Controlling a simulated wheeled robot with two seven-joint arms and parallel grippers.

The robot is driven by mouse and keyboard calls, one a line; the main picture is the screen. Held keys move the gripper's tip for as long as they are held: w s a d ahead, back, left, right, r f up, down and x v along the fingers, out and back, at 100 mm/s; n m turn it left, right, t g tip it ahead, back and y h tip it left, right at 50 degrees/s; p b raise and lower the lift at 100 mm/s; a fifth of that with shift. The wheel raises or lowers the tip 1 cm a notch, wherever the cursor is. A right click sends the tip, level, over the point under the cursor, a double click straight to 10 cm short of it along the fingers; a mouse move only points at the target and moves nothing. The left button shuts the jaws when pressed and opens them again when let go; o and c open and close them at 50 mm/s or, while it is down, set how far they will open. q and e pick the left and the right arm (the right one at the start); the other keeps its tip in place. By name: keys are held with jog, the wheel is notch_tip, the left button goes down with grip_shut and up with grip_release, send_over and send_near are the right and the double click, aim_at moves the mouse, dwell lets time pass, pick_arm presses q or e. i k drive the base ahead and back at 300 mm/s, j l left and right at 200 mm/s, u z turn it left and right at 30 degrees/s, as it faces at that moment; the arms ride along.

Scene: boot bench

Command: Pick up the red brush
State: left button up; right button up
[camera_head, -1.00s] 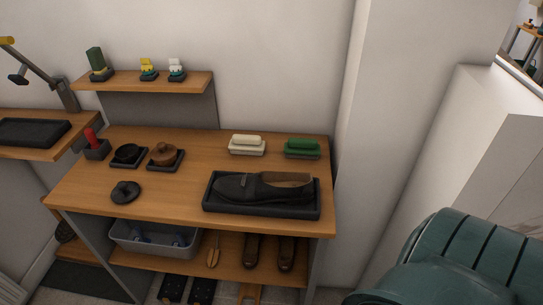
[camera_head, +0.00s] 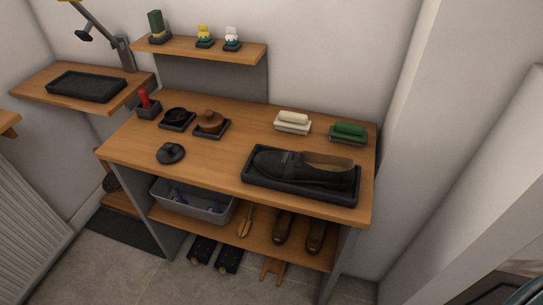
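The red brush (camera_head: 144,97) stands upright in a small dark holder (camera_head: 149,110) at the back left of the wooden bench (camera_head: 215,151). Only its red upper part shows; its lower end is hidden in the holder. Neither of my grippers shows in the head view.
A dark tray (camera_head: 249,178) with a black shoe (camera_head: 300,163) lies front right on the bench. A green brush (camera_head: 349,130), a cream brush (camera_head: 293,118), an open tin (camera_head: 177,116), a brown-topped pot (camera_head: 210,120) and a black lid (camera_head: 171,153) are also there. A shelf (camera_head: 200,48) overhangs the back.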

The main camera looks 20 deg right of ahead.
aim_at(143, 93)
jog(key=i+j+z, duration=0.15)
jog(key=j+z, duration=0.5)
jog(key=i+j+z, duration=0.1)
jog(key=j+z, duration=0.2)
